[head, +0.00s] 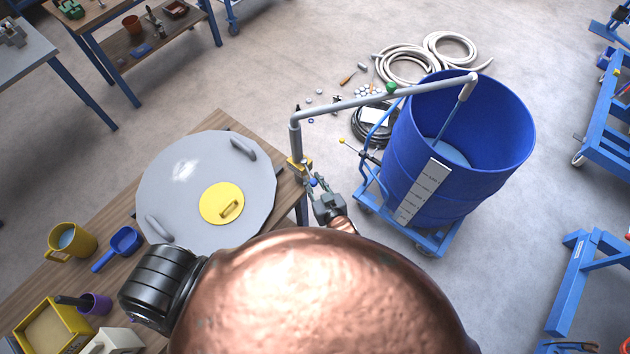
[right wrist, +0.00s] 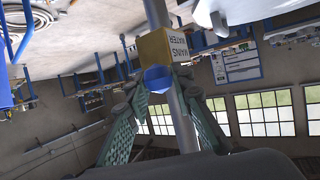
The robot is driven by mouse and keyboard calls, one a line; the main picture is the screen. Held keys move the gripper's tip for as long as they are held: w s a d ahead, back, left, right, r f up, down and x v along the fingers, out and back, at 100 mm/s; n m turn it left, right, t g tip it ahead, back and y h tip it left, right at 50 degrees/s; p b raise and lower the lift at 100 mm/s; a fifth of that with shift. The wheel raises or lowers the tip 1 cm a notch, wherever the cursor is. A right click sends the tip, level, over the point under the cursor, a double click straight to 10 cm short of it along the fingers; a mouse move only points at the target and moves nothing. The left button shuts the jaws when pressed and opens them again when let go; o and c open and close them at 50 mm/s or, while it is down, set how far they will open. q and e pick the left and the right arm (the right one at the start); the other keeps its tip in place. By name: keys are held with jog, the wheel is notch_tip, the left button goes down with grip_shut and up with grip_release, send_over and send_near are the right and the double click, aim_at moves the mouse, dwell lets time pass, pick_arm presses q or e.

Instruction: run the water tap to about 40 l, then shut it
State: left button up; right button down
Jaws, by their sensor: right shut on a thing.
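The water tap is a grey pipe (head: 296,140) rising at the table's corner, with a long arm reaching right over the blue drum (head: 400,150). A thin bluish stream falls from its spout (head: 467,88) into the drum, where a pale blue water surface (head: 452,154) shows. A white scale strip (head: 424,190) runs down the drum; its marks are too small to read. My right gripper (head: 318,186) is at the tap's pipe. In the right wrist view its fingers close on the blue tap handle (right wrist: 158,79), under the yellow "MAINS WATER" block (right wrist: 163,48). My left gripper is not in view.
The drum stands on a blue wheeled trolley (head: 437,240). A grey round lid (head: 180,205) with a yellow cap (head: 222,203) lies on the wooden table (head: 225,122). Coiled hoses (head: 405,65) and small items lie on the floor behind. Open floor lies right of the drum.

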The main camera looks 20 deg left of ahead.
jog(key=c, duration=1.7)
grip_release()
jog(key=shift+o, duration=0.2)
jog(key=v, duration=1.2)
